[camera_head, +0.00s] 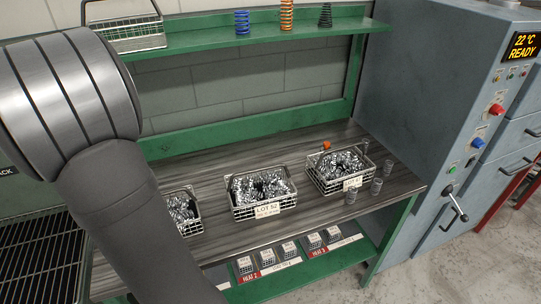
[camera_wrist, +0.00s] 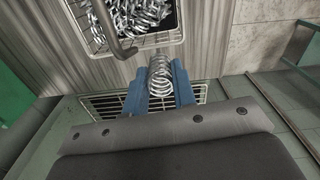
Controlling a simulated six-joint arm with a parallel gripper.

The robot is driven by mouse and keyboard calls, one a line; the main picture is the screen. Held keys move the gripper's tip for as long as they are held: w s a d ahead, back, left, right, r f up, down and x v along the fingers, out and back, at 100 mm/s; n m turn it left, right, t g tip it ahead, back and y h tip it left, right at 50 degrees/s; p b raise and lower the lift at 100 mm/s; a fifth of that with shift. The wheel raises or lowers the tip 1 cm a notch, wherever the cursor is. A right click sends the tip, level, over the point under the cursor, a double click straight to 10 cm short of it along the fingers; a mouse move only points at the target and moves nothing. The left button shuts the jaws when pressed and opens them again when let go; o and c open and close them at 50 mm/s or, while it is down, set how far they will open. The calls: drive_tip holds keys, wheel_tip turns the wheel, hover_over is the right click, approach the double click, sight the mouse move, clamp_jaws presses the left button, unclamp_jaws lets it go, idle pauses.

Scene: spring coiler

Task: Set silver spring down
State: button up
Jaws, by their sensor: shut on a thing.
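In the wrist view a silver coil spring (camera_wrist: 160,70) sits between the two blue fingers of my gripper (camera_wrist: 160,80). The fingers are shut on its sides. Beyond the fingertips is a wire basket (camera_wrist: 170,42) with many silver springs in it, and a grey curved handle or hook crosses in front of it. In the head view my arm covers the left part of the bench, and my gripper and the held spring are hidden.
On the wooden bench (camera_head: 335,221) stand a basket labelled LOT 52 (camera_head: 262,212), another full basket (camera_head: 341,185) and a part-hidden one (camera_head: 196,225). Several loose springs (camera_head: 350,197) stand at the right end. A green shelf (camera_head: 200,48) is above; a grey-blue machine (camera_head: 440,75) is right.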

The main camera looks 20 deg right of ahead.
drive_tip(key=shift+m, duration=0.6)
drive_tip(key=w, duration=1)
drive_tip(key=shift+w+d+f, duration=0.25)
drive_tip(key=shift+d+f, duration=0.1)
drive_tip(key=shift+d, duration=0.05)
drive_tip(key=w+d+r+m, duration=0.1)
drive_tip(key=w+d+m, duration=0.5)
drive_tip(key=d, duration=0.9)
drive_tip(key=w+d+m, duration=0.3)
drive_tip(key=w+d, duration=0.5)
drive_tip(key=d, duration=0.6)
drive_tip(key=s+d+m, duration=0.3)
drive_tip(key=d+m, duration=0.2)
drive_tip(key=d, duration=1.3)
drive_tip(key=s+d+m, duration=0.4)
drive_tip(key=d, duration=1.3)
wheel_tip(320, 180, down, 10)
drive_tip(key=shift+w+d+r, duration=0.1)
drive_tip(key=shift+w+r, duration=0.05)
drive_tip(key=shift+r, duration=0.05)
